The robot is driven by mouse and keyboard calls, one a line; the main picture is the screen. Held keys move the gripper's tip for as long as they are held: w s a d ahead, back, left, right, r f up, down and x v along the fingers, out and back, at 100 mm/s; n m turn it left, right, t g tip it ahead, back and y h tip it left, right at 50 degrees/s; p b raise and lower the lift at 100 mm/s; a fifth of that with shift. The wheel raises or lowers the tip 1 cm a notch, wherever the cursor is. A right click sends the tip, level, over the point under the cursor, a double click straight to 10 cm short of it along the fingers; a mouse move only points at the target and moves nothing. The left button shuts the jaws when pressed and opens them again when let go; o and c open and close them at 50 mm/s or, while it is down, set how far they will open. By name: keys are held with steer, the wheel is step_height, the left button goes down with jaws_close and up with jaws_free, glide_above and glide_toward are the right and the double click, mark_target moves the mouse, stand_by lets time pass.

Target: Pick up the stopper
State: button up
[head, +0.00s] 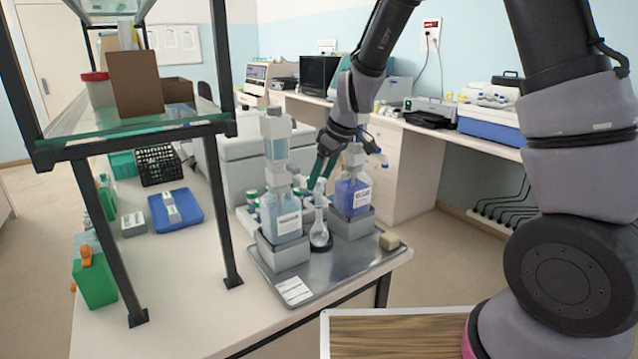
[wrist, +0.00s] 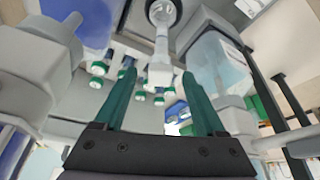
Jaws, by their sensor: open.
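A clear flask (head: 319,228) with a long thin neck stands upright on the metal tray (head: 345,273), between two bottles. Its pale stopper (head: 320,185) sits at the top of the neck. In the wrist view the stopper (wrist: 160,74) shows between my two green fingers, with the flask neck (wrist: 161,44) beyond it. My gripper (wrist: 158,72) is open, with a gap on each side of the stopper. In the head view my gripper (head: 319,182) is at the stopper's height, partly overlapping it. Whether a finger touches it is not clear.
A clear-liquid bottle (head: 283,218) with a tall top stands close left, a blue-liquid bottle (head: 352,196) close right, both on grey blocks. Several small green-capped vials stand behind. A shelf frame (head: 222,200) stands left.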

jaws_close()
steer(key=shift+r, duration=0.1)
